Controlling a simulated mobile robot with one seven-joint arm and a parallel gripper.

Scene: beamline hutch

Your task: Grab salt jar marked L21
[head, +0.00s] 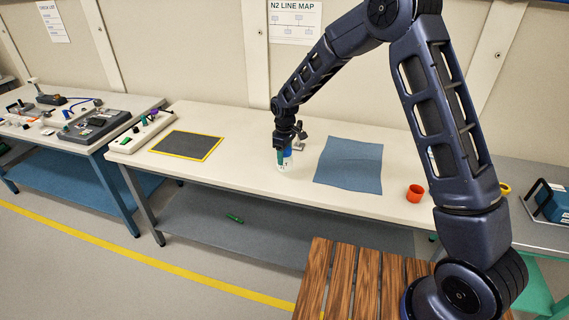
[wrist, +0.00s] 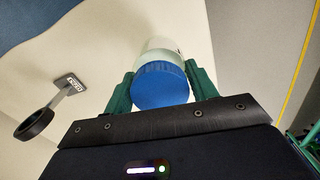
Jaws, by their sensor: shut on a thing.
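A white jar with a blue lid (wrist: 161,86) stands between the two green fingers of my gripper (wrist: 160,90) in the wrist view. The fingers are shut on the blue lid from both sides. In the head view my gripper (head: 283,152) points down at the jar (head: 285,164), which is near the front edge of the white bench (head: 240,130). The gripper partly hides the jar there. No marking on the jar can be read, and I cannot tell whether it still touches the bench.
A blue cloth (head: 349,164) lies right of the jar, and an orange cup (head: 415,193) stands farther right. A dark mat with a yellow border (head: 187,146) lies to the left. A small stand with a black ring (wrist: 36,124) is close to my gripper. A slatted wooden surface (head: 345,280) is in front.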

